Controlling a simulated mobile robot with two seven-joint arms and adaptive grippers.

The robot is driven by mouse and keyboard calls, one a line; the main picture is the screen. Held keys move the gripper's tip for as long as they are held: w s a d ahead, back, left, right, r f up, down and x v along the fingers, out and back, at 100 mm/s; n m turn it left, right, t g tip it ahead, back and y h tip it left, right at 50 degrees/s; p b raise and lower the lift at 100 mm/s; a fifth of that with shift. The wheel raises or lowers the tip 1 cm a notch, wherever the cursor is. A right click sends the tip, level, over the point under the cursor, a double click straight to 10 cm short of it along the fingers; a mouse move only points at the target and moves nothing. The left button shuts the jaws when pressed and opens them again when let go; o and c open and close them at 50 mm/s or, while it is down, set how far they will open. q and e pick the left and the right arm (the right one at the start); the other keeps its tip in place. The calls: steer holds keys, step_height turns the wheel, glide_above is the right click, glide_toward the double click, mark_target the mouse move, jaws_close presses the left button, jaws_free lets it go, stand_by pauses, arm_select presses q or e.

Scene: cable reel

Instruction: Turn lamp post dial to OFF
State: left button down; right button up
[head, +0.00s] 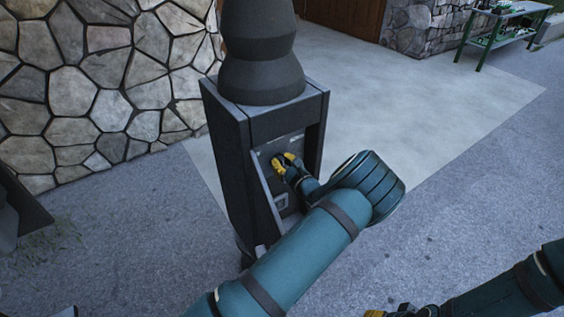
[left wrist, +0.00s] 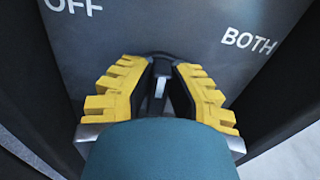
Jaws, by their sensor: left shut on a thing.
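The dark lamp post (head: 226,150) stands upright in the middle of the head view, with a recessed panel in its front. In the left wrist view the panel carries the words OFF (left wrist: 75,7) at upper left and BOTH (left wrist: 249,42) at right. A dark dial (left wrist: 160,86) with a pale mark lies between the yellow fingers there, the mark pointing roughly up, between the two words. My left gripper (head: 283,163) is shut on the dial, which its fingers hide in the head view. My right gripper (head: 385,313) barely shows at the bottom edge; its jaws are cut off.
A stone wall (head: 85,85) stands behind the post on the left. A green table (head: 505,22) with items is far off at upper right. Pale paving (head: 420,85) and grey ground (head: 140,235) around the post are mostly clear. Side walls frame the panel closely.

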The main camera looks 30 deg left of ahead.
arm_select(q)
steer(key=n, duration=0.2)
steer(key=n+b, duration=0.1)
steer(key=n, duration=0.1)
steer(key=shift+s+a+f+n, duration=0.1)
steer(key=shift+s+a+n, duration=0.1)
steer(key=shift+n, duration=0.1)
steer(key=n+b, duration=0.1)
steer(key=n, duration=0.1)
steer(key=n+b, duration=0.1)
steer(key=n, duration=0.1)
steer(key=shift+s+a+f+n, duration=0.15)
steer(key=shift+s+n, duration=0.05)
steer(key=shift+n, duration=0.2)
steer(key=c, duration=0.9)
jaws_free()
steer(key=v, duration=1.2)
